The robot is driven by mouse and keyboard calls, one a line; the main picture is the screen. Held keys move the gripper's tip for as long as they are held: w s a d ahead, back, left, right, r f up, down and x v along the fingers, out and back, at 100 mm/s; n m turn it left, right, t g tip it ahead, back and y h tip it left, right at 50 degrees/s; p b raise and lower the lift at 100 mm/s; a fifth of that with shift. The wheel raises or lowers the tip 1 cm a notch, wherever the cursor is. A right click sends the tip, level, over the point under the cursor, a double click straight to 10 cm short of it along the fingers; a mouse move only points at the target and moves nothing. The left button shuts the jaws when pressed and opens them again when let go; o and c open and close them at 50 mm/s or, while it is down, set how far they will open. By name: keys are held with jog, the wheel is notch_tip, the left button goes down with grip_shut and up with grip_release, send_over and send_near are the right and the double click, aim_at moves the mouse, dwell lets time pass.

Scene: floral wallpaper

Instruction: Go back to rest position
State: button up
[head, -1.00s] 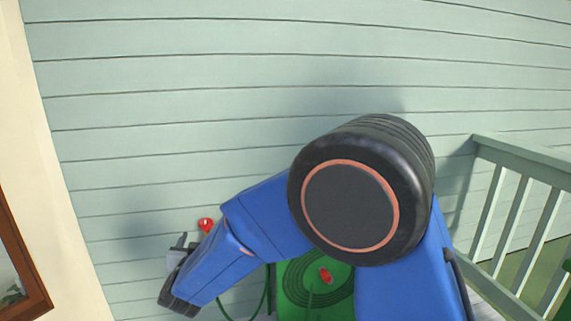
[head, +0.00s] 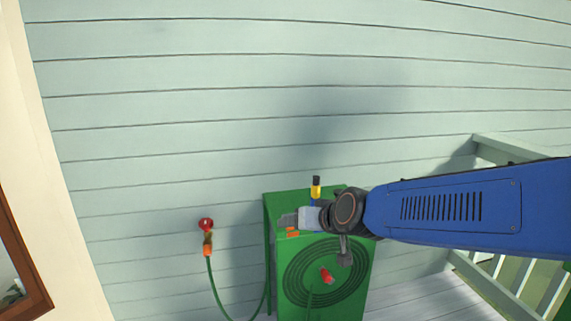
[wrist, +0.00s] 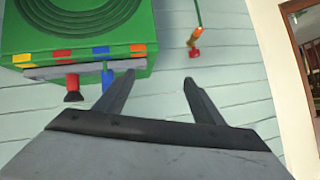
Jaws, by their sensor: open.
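My gripper (head: 288,221) is at the end of my blue arm, which reaches in from the right. It points left in front of the upper part of the green hose box (head: 330,300). In the wrist view my gripper (wrist: 159,76) has its two fingers spread, with only wall visible between them. Whether it touches the box cannot be told. My wrist and arm hide part of the box's top and right side.
A red tap (head: 206,224) with a green hose is on the pale siding wall (head: 200,120), left of the box. A yellow and black piece (head: 316,187) stands at the box top. A railing (head: 500,155) is at the right.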

jog(key=s+d+f+m+g+h, duration=0.1)
jog(key=s+d+f+g+h, duration=0.1)
jog(key=s+d, duration=1)
jog(key=s+d+f+m+g+h, duration=0.1)
jog(key=s+d+f+g+h, duration=0.2)
jog(key=s+d, duration=1)
notch_tip(320, 180, down, 2)
jog(key=shift+s, duration=1)
